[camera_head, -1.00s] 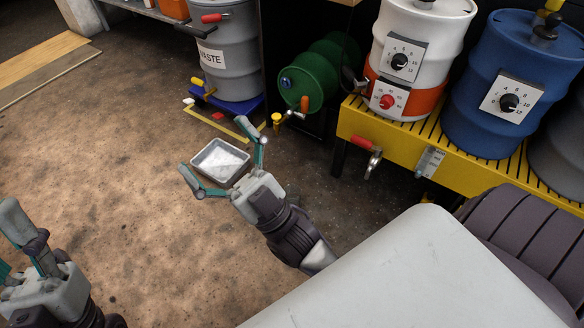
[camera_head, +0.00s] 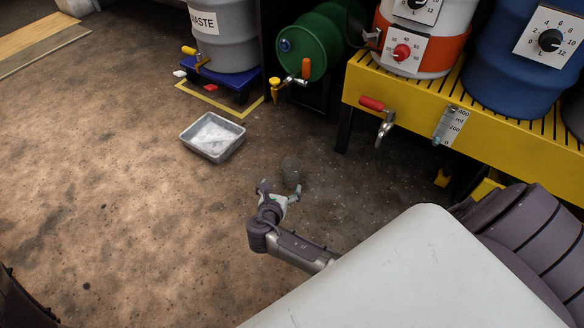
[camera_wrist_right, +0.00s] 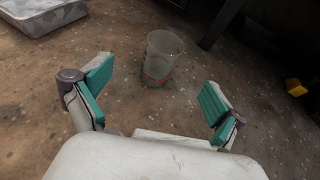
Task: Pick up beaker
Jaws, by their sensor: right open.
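A clear, cloudy beaker (camera_wrist_right: 160,58) with a red-orange band low on its side stands upright on the floor in the right wrist view. In the head view it is a dim, greyish translucent shape (camera_head: 291,171), just beyond my right gripper. My right gripper (camera_head: 281,188) is open and empty. In the right wrist view its two teal-padded fingers (camera_wrist_right: 155,95) are spread to the left and right, with the beaker ahead of the gap and apart from both. My left gripper is out of view; only a dark part of that arm shows at the lower left.
A grey tray with white contents (camera_head: 213,136) lies on the floor left of the beaker. A yellow grated stand (camera_head: 480,130) with drums and a red-handled tap (camera_head: 380,110) is at the right. A green drum (camera_head: 312,48) is behind. Floor at left is clear.

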